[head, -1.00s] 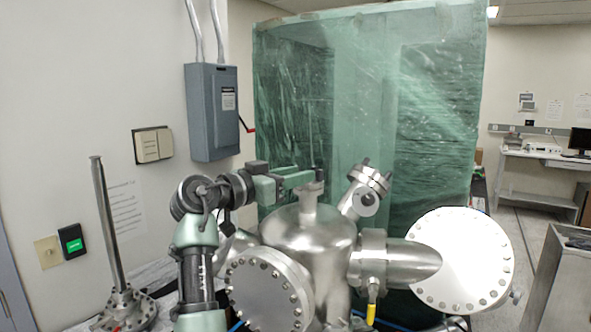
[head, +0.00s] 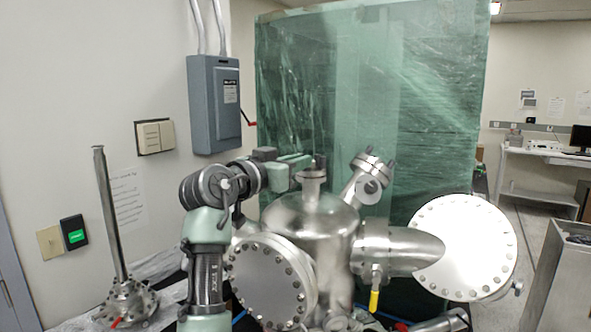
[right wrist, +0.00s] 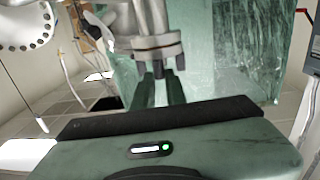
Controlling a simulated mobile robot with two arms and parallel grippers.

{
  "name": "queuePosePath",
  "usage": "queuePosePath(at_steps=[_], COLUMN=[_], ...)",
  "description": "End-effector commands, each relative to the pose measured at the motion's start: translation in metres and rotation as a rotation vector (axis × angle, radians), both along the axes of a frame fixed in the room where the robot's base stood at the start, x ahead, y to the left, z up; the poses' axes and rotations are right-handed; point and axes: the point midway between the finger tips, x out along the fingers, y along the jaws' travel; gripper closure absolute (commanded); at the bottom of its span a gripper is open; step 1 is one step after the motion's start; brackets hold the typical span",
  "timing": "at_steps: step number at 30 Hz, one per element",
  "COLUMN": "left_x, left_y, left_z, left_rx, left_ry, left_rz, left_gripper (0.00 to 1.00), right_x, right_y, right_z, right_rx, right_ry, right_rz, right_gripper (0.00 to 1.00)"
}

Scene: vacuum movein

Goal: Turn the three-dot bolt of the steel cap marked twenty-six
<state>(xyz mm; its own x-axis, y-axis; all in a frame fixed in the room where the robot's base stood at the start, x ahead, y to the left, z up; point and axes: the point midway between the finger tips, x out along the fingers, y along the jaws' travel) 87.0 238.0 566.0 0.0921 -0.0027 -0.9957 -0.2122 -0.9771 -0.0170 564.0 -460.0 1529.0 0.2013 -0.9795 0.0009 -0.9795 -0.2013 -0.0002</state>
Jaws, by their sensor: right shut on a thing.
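The steel chamber (head: 310,225) stands in the middle of the head view, with a small capped flange (head: 312,176) on its top port. My right gripper (head: 302,164) is at this flange. In the right wrist view its two dark green fingers (right wrist: 161,92) are shut on a bolt (right wrist: 158,69) at the rim of the steel cap (right wrist: 157,47). More bolts show beside it on the same rim. The number on the cap and the dots on the bolts are not legible. My left gripper is out of view.
An angled port (head: 370,165) with its own bolts stands close right of the gripper. Large round flanges (head: 268,280) are at the front and right (head: 465,248). A tall steel post (head: 111,215) stands at left. A green wrapped crate (head: 420,100) is behind.

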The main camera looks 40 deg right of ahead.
Motion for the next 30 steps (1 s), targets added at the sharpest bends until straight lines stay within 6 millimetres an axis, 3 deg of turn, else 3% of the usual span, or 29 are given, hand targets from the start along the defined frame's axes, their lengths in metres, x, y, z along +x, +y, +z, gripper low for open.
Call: queuePosePath(at_steps=[6, 30], left_x=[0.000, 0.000], left_y=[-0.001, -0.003], left_z=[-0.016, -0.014], left_rx=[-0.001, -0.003], left_ry=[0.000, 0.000], left_rz=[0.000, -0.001], left_gripper=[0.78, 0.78], right_x=[-0.007, -0.018], right_y=[-0.002, -0.014], right_z=[0.000, 0.002], right_rx=[-0.004, -0.006], right_ry=[-0.011, -0.001], right_rz=[0.194, 0.830], right_gripper=[1.00, 1.00])
